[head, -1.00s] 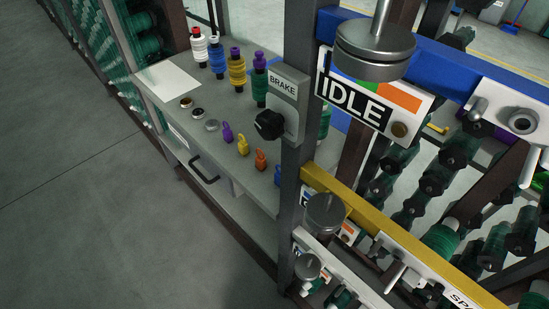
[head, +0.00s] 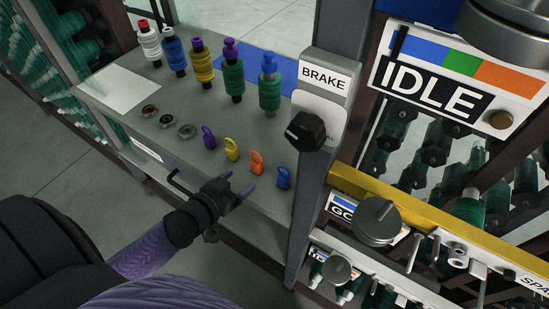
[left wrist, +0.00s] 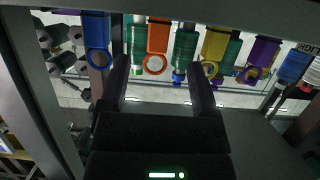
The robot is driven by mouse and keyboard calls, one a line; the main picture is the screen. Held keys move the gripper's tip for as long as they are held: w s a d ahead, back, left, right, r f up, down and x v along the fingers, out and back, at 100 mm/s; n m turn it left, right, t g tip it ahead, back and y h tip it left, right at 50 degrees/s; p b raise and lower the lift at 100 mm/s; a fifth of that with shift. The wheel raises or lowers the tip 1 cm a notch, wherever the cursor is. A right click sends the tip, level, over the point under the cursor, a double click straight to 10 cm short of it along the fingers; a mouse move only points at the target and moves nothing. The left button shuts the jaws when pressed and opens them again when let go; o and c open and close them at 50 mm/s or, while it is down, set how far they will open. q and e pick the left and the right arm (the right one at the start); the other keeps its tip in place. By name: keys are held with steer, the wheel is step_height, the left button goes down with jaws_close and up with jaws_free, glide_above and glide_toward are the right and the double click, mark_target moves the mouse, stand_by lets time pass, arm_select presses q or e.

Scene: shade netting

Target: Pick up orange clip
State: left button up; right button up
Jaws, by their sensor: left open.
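The orange clip (head: 256,162) stands on the grey table top near its front edge, between the yellow clip (head: 231,149) and the blue clip (head: 283,177). A purple clip (head: 208,136) stands further left in the same row. My left gripper (head: 239,188) is open and empty, just in front of and below the orange clip. In the left wrist view the orange clip (left wrist: 156,62) shows beyond the gap between the open fingers (left wrist: 162,85), with the blue clip (left wrist: 97,58) to its left and the yellow clip (left wrist: 213,68) to its right. My right gripper is not in view.
Several thread spools (head: 202,62) stand behind the clips. A post with the BRAKE knob (head: 305,131) rises close to the blue clip's right. The yellow rail (head: 400,207) lies right of it. A drawer handle (head: 180,184) is below the table edge.

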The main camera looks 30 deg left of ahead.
mark_target(254, 167)
arm_select(q)
steer(key=b+x, duration=0.1)
steer(key=x, duration=0.2)
steer(key=b+x, duration=0.1)
steer(key=x, duration=0.2)
steer(key=b+x, duration=0.1)
steer(key=x, duration=0.2)
steer(key=shift+w+r, duration=0.2)
steer(key=shift+r, duration=0.15)
steer(key=shift+w, duration=0.2)
steer(key=shift+d+r, duration=0.1)
steer(key=shift+c, duration=0.2)
steer(key=c, duration=0.9)
jaws_close()
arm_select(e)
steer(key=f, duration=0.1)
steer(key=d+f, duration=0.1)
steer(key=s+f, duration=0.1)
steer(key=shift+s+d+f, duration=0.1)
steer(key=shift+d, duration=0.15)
